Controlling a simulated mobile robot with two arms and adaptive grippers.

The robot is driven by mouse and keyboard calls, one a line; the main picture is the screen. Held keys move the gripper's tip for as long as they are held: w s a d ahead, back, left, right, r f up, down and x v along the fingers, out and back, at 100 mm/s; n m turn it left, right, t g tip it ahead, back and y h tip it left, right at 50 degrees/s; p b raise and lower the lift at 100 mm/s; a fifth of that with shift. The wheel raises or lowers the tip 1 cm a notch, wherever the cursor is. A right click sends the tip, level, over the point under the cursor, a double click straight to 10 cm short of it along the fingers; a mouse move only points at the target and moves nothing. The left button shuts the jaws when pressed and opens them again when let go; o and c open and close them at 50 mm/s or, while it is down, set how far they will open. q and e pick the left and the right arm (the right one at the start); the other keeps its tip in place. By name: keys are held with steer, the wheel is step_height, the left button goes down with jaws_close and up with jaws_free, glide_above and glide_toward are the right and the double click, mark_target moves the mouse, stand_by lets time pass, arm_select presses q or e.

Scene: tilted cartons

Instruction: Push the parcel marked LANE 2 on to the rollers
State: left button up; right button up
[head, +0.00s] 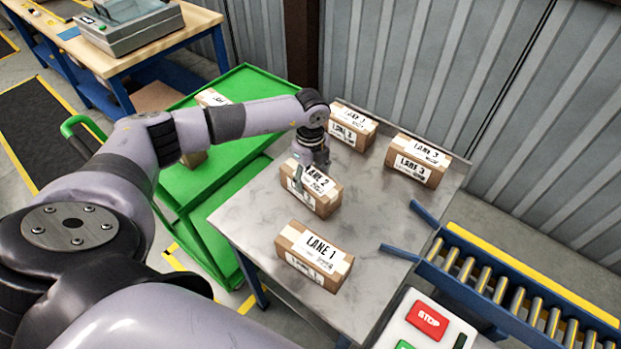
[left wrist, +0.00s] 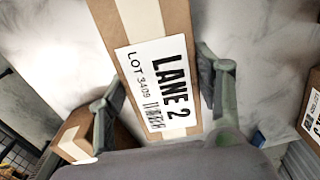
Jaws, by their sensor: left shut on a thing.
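The LANE 2 parcel (head: 322,204), a brown carton with a white label, stands near the middle of the metal table (head: 248,215). My left gripper (head: 310,178) is down over it and shut on it. In the left wrist view the fingers of my left gripper (left wrist: 163,88) lie along both sides of the LANE 2 parcel (left wrist: 172,20), with its label between them. The rollers (head: 505,290) start beyond the table's right edge, between two blue guide bars (head: 426,213). My right gripper is not in view.
A LANE 1 parcel (head: 312,262) stands in front of the held one. Another LANE 1 parcel (head: 352,127) and a LANE 3 parcel (head: 418,162) stand at the back. Bare table lies towards the rollers. A green cart (head: 250,95) adjoins on the left; a STOP button (head: 429,320) is at front right.

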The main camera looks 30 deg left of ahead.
arm_select(q)
steer(key=shift+w, duration=0.1)
steer(key=c, duration=0.3)
steer(key=shift+n, duration=0.6)
steer(key=shift+w+d+b, duration=0.15)
steer(key=shift+w+b, duration=0.8)
steer(key=shift+w, duration=0.55)
steer(key=shift+w+d+b, duration=0.1)
steer(key=shift+w+b, duration=0.85)
steer(key=shift+w, duration=0.5)
steer(key=o, duration=1)
step_height(320, 180, up, 12)
